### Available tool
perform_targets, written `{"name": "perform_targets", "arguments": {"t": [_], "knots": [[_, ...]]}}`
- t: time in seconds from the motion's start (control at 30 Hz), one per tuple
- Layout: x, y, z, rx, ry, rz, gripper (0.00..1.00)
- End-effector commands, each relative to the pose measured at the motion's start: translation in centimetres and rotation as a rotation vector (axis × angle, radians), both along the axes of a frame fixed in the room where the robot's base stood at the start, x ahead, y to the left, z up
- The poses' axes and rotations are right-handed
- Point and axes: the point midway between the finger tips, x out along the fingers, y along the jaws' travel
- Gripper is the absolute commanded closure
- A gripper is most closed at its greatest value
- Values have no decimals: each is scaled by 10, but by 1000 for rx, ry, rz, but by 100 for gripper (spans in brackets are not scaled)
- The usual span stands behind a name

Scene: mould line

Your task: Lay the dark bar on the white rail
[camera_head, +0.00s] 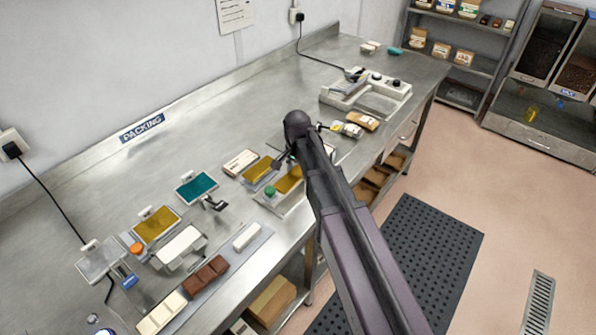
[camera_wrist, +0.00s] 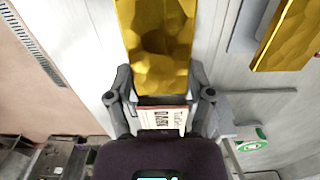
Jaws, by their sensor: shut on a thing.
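My gripper (camera_wrist: 162,92) has one finger on each side of a cream pack with a printed label reading "DARK" (camera_wrist: 161,119), which I take for the dark bar. A crinkled gold surface (camera_wrist: 155,40) fills the space ahead between the fingertips; I cannot tell if it joins the pack. In the head view my gripper (camera_head: 282,160) is over the middle of the bench, partly hidden by my arm, and the held pack is not clear. A pale strip (camera_head: 228,262) at the front left, perhaps the white rail, carries cream, brown and white blocks.
The steel bench (camera_head: 115,175) bears gold trays (camera_head: 257,169), a teal tray (camera_head: 198,187) and a white holder (camera_head: 180,247). A white appliance (camera_head: 372,95) stands farther back. The bench's rear left is clear.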

Motion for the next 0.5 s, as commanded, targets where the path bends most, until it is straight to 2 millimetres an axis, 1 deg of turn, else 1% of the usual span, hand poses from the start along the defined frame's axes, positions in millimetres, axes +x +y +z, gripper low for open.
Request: {"name": "perform_targets", "arguments": {"t": [0.3, 0.33, 0.37, 0.4, 0.43, 0.5], "knots": [[0, 0, 0, 0, 0, 0, 88], [0, 0, 0, 0, 0, 0, 28], [0, 0, 0, 0, 0, 0, 19], [0, 0, 0, 0, 0, 0, 7], [0, 0, 0, 0, 0, 0, 0], [0, 0, 0, 0, 0, 0, 0]]}}
